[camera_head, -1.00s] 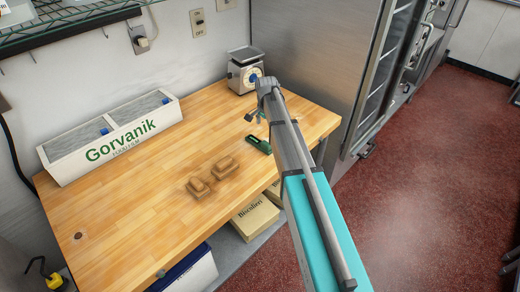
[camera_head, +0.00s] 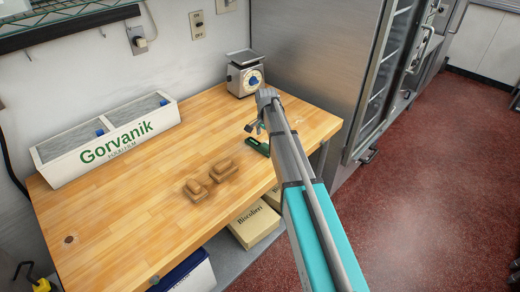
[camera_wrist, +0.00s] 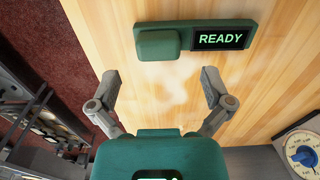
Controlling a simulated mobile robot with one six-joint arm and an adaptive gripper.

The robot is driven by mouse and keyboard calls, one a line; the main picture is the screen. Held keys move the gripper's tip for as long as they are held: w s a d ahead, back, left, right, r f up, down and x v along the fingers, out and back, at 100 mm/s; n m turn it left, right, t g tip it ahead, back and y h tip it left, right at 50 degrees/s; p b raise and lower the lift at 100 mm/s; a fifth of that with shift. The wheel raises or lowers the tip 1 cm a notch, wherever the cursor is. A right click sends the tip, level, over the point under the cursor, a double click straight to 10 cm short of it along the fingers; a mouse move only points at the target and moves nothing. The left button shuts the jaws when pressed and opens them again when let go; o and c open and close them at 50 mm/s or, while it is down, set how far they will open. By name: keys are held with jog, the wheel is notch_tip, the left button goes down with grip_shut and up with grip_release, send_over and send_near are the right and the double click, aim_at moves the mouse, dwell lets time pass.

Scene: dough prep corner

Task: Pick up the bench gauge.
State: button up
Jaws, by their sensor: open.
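The bench gauge, as I take it, is a dark green device with a block-shaped body and a screen reading "READY". It lies on the wooden bench near its right front edge (camera_head: 258,147) and shows at the top of the wrist view (camera_wrist: 158,44). My gripper (camera_wrist: 160,86) is open and empty, its two grey fingers apart on either side of bare wood. The gauge is beyond the fingertips in that view, not between them. In the head view my gripper (camera_head: 254,128) is just behind and above the gauge; my arm covers the area to its right.
A dial scale (camera_head: 245,74) stands at the bench's back right, beside a steel cabinet (camera_head: 312,62). A white "Gorvanik" bin (camera_head: 104,146) is at the back left. The bench's left front (camera_head: 115,225) is mostly clear.

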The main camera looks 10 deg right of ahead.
aim_at(267, 146)
jog(key=shift+f, duration=0.15)
jog(key=shift+d+f+b, duration=0.2)
jog(key=shift+f+b, duration=2.3)
jog(key=shift+b, duration=0.1)
jog(key=c, duration=1.3)
jog(key=shift+o, duration=0.2)
jog(key=shift+r, duration=0.15)
jog(key=shift+r+p, duration=0.95)
jog(key=shift+p, duration=0.15)
jog(key=s+d+r+p, duration=0.1)
jog(key=s+r+p, duration=1)
jog(key=s, duration=0.3)
